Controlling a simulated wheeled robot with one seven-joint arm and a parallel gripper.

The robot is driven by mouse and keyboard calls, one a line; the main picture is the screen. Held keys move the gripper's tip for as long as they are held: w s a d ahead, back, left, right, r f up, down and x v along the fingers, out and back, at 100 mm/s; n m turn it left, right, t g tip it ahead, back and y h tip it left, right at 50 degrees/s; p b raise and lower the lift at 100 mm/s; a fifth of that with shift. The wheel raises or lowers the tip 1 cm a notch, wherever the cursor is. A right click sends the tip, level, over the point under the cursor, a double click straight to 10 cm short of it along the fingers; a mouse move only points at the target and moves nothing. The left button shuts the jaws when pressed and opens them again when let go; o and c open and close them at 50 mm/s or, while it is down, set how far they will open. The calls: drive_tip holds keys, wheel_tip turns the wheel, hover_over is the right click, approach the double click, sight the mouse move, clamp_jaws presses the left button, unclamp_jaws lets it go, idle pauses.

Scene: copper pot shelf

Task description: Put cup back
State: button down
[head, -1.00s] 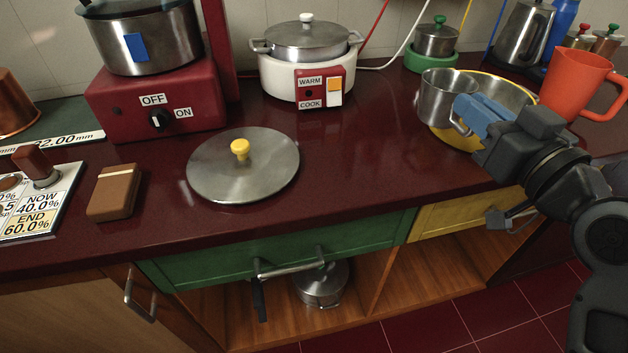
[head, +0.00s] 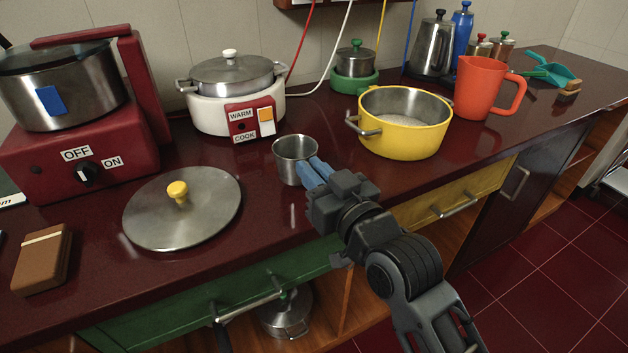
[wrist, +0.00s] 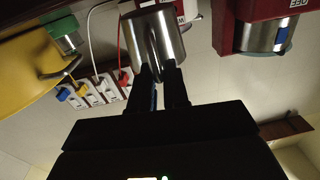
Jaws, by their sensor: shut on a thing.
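A small steel cup (head: 294,158) is upright at the middle of the dark red counter, between the yellow pot and the big lid. My gripper (head: 316,172), with blue fingers, is shut on the cup at its front right side. In the wrist view the cup (wrist: 150,38) is between the two dark fingers (wrist: 162,78). I cannot tell whether its base touches the counter or is slightly above it.
A yellow pot (head: 405,140) with pale contents is to the right, with an orange jug (head: 482,90) beyond it. A steel lid (head: 185,215) lies to the left. A white cooker (head: 230,108) stands behind. Bare counter (head: 262,190) lies around the cup.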

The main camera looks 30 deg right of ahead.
drive_tip(key=shift+f, duration=0.95)
drive_tip(key=shift+f, duration=0.15)
drive_tip(key=c, duration=1.1)
unclamp_jaws()
drive_tip(key=shift+s, duration=0.15)
drive_tip(key=s+b, duration=0.1)
drive_tip(key=s, duration=1)
drive_tip(key=shift+s+d, duration=0.4)
drive_tip(key=s+f+g, duration=0.1)
drive_tip(key=s+f, duration=0.1)
drive_tip(key=s, duration=1.2)
drive_tip(key=s+f+g+h, duration=0.1)
drive_tip(key=s+f+g, duration=0.1)
drive_tip(key=s, duration=1.1)
drive_tip(key=shift+s+d+f, duration=0.25)
drive_tip(key=shift+s+f, duration=0.1)
drive_tip(key=shift+f, duration=0.2)
